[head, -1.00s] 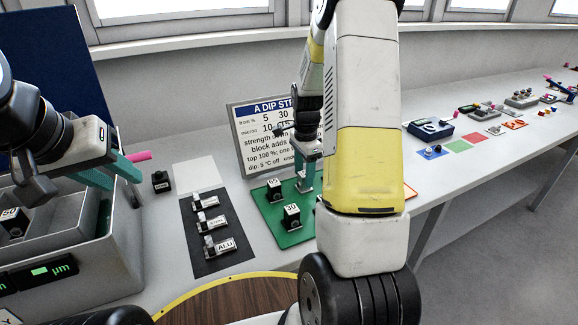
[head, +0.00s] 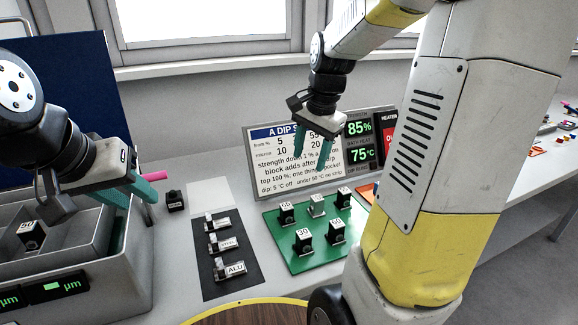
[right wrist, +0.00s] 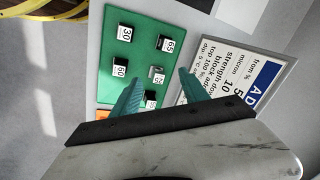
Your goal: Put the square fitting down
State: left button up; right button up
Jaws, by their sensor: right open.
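A small light-grey metal fitting (head: 317,206), which I take for the square fitting, is on the green mat (head: 320,259) among dark numbered blocks. It also shows in the right wrist view (right wrist: 157,76), upright on the mat between the blocks. My right gripper (head: 311,162) is open and empty above the back of the mat, in front of the sign. Its two teal fingers stand well apart in the right wrist view (right wrist: 160,88). My left gripper (head: 143,199) is over the grey bin's edge, its teal fingers apart; a pink-ended piece (head: 154,177) shows just behind it.
Several dark numbered blocks, such as the 30 block (head: 304,241), crowd the mat. A dark strip (head: 230,279) with labelled pieces lies left of it. The sign (head: 268,180) stands behind. The divided grey bin (head: 120,273) is at left.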

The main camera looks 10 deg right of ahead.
jog(key=s+a+r+n+t, duration=0.2)
jog(key=s+a+n, duration=0.1)
jog(key=s+n, duration=0.2)
jog(key=s+a+r+n+t+y, duration=0.1)
jog(key=s+a+r+n+t, duration=0.1)
jog(key=s+n, duration=0.4)
jog(key=s+a+r, duration=0.1)
jog(key=s+a, duration=0.1)
jog(key=s, duration=0.2)
jog(key=shift+s+r, duration=0.15)
jog(key=shift+s, duration=0.1)
